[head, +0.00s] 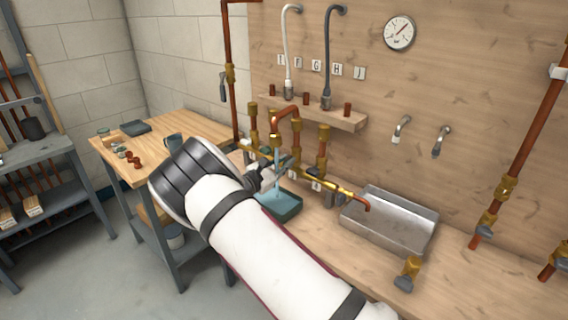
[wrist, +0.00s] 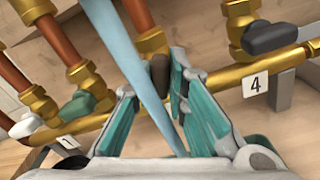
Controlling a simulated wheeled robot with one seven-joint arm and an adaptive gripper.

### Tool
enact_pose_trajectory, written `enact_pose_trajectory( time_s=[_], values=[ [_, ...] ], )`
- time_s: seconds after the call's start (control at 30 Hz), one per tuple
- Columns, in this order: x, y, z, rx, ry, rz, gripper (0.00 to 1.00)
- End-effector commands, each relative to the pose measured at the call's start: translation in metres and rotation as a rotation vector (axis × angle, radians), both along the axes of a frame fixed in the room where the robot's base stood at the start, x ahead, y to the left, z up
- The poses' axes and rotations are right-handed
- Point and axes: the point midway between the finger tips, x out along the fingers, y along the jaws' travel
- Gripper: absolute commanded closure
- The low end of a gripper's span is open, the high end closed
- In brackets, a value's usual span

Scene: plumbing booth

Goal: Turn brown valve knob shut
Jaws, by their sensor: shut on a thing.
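The brown valve knob (wrist: 160,71) shows in the wrist view, small and dark, on the brass manifold pipe (wrist: 225,78). My gripper (wrist: 161,76) has its teal-padded fingers on both sides of the knob and is shut on it. In the head view my gripper (head: 270,173) reaches the pipe row above the bench, and the knob is hidden there. A pale blue stream of water (wrist: 128,45) passes just in front of the knob and over my gripper. In the head view the water (head: 277,160) falls into a teal tray (head: 290,212).
A dark grey knob (wrist: 272,38) sits to the right near label 4 (wrist: 255,83). A green knob (wrist: 88,104) and a white one (wrist: 25,125) are to the left. Copper risers stand close around my gripper. A metal basin (head: 395,225) lies to the right on the bench.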

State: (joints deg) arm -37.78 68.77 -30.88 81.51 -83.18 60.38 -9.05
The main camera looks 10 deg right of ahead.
Motion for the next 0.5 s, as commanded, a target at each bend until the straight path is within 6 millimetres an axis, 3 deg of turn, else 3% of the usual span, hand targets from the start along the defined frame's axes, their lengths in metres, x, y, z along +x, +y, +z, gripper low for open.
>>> enact_pose_trajectory(
  time_s=[0.5],
  values=[
    [-0.001,-0.0027,0.0002,0.284,-0.398,-0.001,1.0]
  ],
)
